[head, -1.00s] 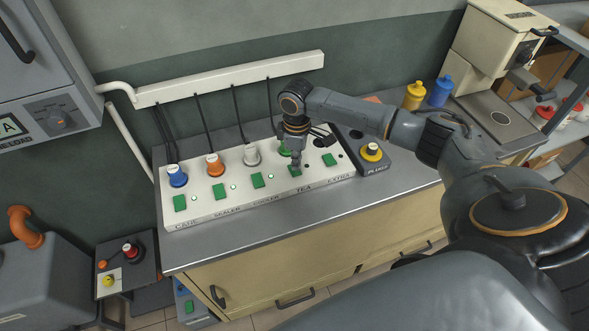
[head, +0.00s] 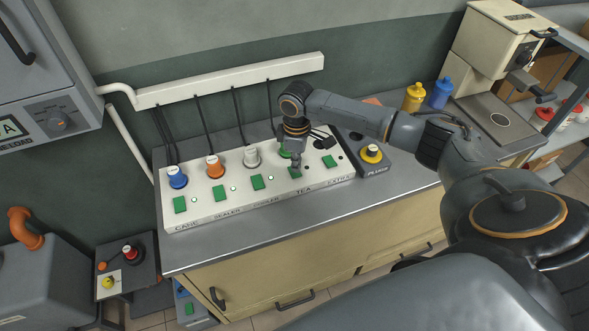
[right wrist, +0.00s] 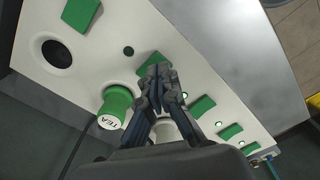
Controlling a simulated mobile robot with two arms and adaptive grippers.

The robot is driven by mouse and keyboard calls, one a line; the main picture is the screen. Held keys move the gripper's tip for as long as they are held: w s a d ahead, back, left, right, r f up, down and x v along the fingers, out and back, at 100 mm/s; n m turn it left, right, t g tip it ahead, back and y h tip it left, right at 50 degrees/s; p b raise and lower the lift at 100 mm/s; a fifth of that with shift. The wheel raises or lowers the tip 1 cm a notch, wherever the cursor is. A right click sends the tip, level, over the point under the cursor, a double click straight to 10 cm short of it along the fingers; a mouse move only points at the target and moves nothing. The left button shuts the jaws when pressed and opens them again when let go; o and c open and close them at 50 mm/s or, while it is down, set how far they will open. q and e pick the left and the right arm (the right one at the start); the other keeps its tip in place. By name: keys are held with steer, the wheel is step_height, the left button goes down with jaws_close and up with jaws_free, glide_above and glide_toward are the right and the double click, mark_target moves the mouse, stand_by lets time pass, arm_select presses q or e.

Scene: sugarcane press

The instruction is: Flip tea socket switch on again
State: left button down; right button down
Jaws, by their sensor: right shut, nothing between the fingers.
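The white socket panel (head: 240,205) lies on the counter with a row of green switches. The tea switch (head: 295,173) sits above the TEA label, partly covered by my right gripper (head: 296,168). That gripper is shut and empty, pointing down with its tips at the switch. In the right wrist view the gripper tips (right wrist: 157,82) overlap the tea switch (right wrist: 151,62); I cannot tell whether they touch it. The small light (right wrist: 128,51) beside this switch looks dark, while the other three lights glow. The green TEA plug (right wrist: 116,103) is in its socket. My left gripper is out of view.
Blue (head: 177,177), orange (head: 214,167) and white (head: 251,156) plugs stand in the other sockets. The extra switch (head: 330,161) is right of the tea switch. The counter front is clear.

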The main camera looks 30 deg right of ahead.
mark_target(296, 174)
steer(key=shift+f+b, duration=0.35)
steer(key=shift+f, duration=0.7)
stand_by(0.7)
steer(key=shift+r, duration=0.15)
step_height(296, 174, up, 7)
steer(key=p, duration=0.8)
stand_by(0.5)
